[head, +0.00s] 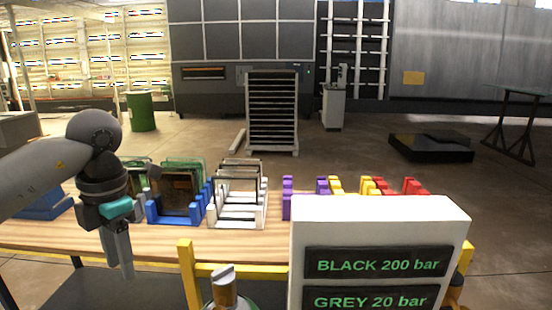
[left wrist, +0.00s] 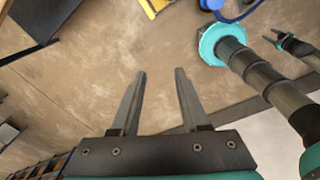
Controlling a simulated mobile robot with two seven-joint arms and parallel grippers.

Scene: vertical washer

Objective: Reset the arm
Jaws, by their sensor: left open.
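My left arm comes in from the left in the head view. Its gripper (head: 122,268) points down in front of the wooden table's near edge, at the left. In the left wrist view the two fingers of this gripper (left wrist: 160,74) are spread apart with nothing between them, above bare brown floor. My right gripper does not show in the head view.
The wooden table (head: 150,243) bears blue racks (head: 172,215), a white rack (head: 237,217) and purple, yellow and red holders. A white sign box (head: 380,222) stands in front at the right. A yellow frame (head: 189,275) is near the left gripper. A green barrel (head: 141,111) stands behind.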

